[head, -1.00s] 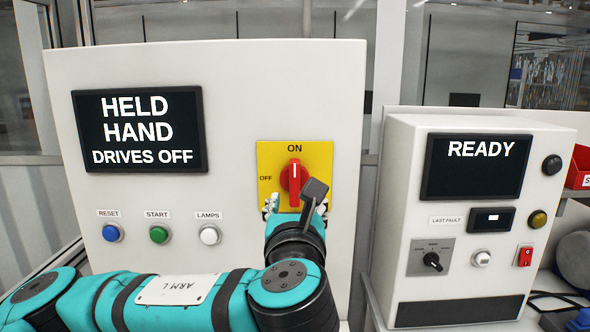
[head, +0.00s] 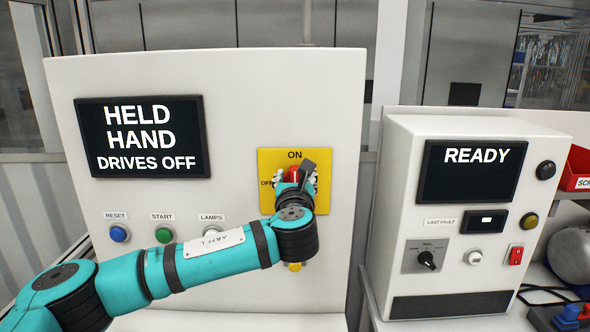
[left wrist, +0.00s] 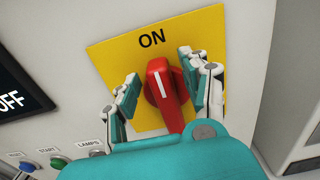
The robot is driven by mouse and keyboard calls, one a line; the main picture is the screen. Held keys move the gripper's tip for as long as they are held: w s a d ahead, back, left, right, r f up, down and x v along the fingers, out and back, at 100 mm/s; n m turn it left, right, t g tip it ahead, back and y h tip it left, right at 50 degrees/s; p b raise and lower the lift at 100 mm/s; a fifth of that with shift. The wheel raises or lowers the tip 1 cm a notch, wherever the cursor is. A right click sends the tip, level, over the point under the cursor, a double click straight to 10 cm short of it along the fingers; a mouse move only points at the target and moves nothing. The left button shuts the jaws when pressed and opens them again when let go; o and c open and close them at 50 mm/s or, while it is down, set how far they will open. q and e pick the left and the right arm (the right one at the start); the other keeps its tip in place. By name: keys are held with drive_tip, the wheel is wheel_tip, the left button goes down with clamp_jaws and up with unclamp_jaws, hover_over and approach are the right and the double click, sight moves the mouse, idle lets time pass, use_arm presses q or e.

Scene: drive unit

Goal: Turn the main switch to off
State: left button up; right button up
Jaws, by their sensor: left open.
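The main switch is a red rotary handle (left wrist: 161,88) on a yellow plate (head: 323,200), on the front of the left cabinet. In the left wrist view the handle's white mark points up towards the word ON. My left gripper (left wrist: 166,92) is open, with one finger on each side of the red handle. I cannot tell whether either finger touches it. In the head view the left gripper (head: 295,180) covers most of the handle. My right gripper is in neither view.
The left cabinet has a screen (head: 142,137) reading HELD HAND, DRIVES OFF, and blue (head: 120,233), green (head: 164,235) and white buttons below. A second cabinet (head: 405,150) on the right has a READY screen (head: 472,171), a black knob (head: 427,260) and a red rocker switch (head: 516,255).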

use_arm(q)
drive_tip(key=shift+w, duration=0.25)
clamp_jaws()
idle(0.3)
